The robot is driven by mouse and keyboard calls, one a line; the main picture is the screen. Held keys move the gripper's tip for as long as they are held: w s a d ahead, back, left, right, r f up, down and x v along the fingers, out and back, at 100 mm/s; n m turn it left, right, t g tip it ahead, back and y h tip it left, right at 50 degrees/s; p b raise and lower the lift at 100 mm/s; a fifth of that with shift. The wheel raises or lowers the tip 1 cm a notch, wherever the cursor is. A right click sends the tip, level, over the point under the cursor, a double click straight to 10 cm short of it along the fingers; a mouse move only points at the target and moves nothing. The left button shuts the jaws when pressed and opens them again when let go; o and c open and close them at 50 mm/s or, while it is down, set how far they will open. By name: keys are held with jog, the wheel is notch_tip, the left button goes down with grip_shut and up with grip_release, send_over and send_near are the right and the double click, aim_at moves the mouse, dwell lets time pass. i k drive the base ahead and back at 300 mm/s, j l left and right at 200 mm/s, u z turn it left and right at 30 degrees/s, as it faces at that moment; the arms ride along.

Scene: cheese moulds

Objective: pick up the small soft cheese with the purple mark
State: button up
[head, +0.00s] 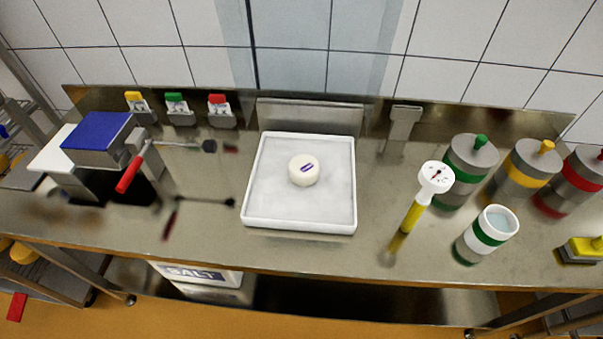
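The small soft cheese (304,173) is a round, cream-white piece with a purple mark on its top. In the head view it lies flat near the middle of a white square tray (300,227) with a raised rim. The tray stands on the steel counter. All of the cheese's top shows and nothing covers it. My gripper is not in view.
Left of the tray are a red-handled tool (130,173) and a blue-topped block (97,131). To the right stand a dial thermometer (435,178), a green-banded cup (490,231) and several lidded moulds (470,160). A tiled wall closes the back.

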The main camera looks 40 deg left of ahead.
aim_at(303, 170)
jog(key=i+u, duration=0.1)
jog(key=u, duration=0.3)
jog(key=j+u, duration=0.1)
jog(key=u, duration=0.3)
jog(key=i+u, duration=0.15)
jog(key=u, duration=0.25)
jog(key=l+u, duration=0.15)
jog(key=u, duration=0.35)
jog(key=i+j+z, duration=0.1)
